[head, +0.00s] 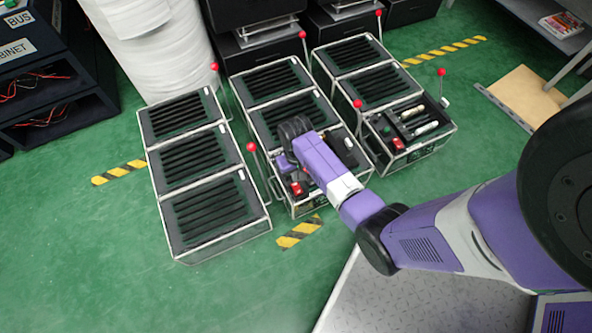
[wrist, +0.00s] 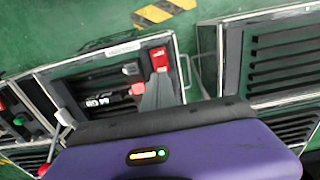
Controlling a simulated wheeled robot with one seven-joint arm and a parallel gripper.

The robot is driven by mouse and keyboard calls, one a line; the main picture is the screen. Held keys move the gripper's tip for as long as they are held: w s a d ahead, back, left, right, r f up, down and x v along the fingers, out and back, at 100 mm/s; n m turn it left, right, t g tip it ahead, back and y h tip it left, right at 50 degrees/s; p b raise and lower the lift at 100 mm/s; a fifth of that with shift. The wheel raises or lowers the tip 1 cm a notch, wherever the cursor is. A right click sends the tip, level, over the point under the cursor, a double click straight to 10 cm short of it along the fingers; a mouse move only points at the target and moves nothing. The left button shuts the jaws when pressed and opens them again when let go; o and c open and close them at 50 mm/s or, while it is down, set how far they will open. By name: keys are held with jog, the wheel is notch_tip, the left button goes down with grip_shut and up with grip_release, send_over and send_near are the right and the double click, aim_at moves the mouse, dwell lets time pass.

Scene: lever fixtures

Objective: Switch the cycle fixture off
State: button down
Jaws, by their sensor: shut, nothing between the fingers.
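Several slatted black fixtures in metal frames stand in three rows, with red-ball levers at their sides. No readable label tells me which one is the cycle fixture. My gripper (wrist: 157,92) is shut and empty, low over the front box of the middle row (head: 318,203). Its grey fingertips are close to a red switch (wrist: 159,60) on that box, which also shows in the head view (head: 296,188). I cannot tell whether they touch. My arm hides part of this box and the fingertips in the head view.
The right row's front box (head: 408,128) has red and green parts and a lever (head: 441,72). The left row (head: 205,213) has levers on its right side. White rolls (head: 150,45) and black cabinets stand behind. Green floor is clear at front left.

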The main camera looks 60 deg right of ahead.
aim_at(296, 185)
jog(key=shift+f+b, duration=1.05)
jog(key=shift+f, duration=1.3)
jog(key=shift+f, duration=0.15)
jog(key=shift+s+a+r+p, duration=0.25)
jog(key=shift+s+a+p, duration=0.15)
jog(key=shift+s+p, duration=0.45)
jog(key=shift+w, duration=0.25)
notch_tip(296, 185, up, 14)
jog(key=p, duration=0.9)
jog(key=shift+s, duration=0.1)
